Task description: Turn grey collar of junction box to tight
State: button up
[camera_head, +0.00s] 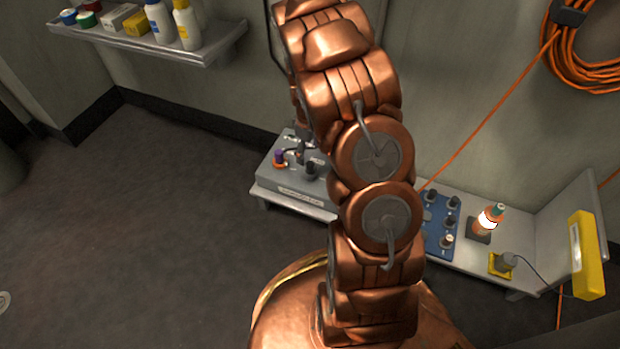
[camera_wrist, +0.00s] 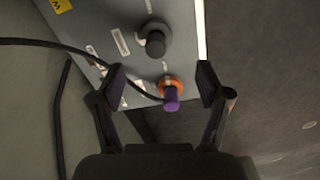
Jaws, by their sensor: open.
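The grey junction box (camera_head: 300,190) sits at the left end of the low bench; its labelled top also shows in the wrist view (camera_wrist: 118,22). The grey collar (camera_wrist: 155,43) is a dark round piece on the box's top, in the upper middle of the wrist view. A purple plug (camera_wrist: 171,104) with an orange collar (camera_wrist: 170,85) stands nearer the camera, with a black cable running left. My gripper (camera_wrist: 161,83) is open, its fingertips on either side of the orange collar in the picture. The grey collar lies beyond the fingertips. I cannot tell whether anything touches.
The bench (camera_head: 465,262) also bears a blue panel with dark knobs (camera_head: 440,222), an orange-and-white lamp-like item (camera_head: 490,218) and a yellow-based plug (camera_head: 502,264). A wall shelf (camera_head: 205,48) holds bottles. An orange cable (camera_head: 490,115) hangs along the wall.

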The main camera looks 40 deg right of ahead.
aim_at(310, 163)
jog(key=shift+w+d+f, duration=0.1)
jog(key=shift+d+f, duration=0.05)
jog(key=shift+f, duration=0.3)
jog(key=shift+w+d+f, duration=0.1)
jog(key=shift+f, duration=0.35)
notch_tip(310, 163, down, 8)
jog(key=b, duration=0.3)
jog(key=shift+r+b, duration=0.2)
jog(key=shift+b, duration=0.1)
jog(key=shift+c, duration=0.3)
jog(key=c, duration=1.1)
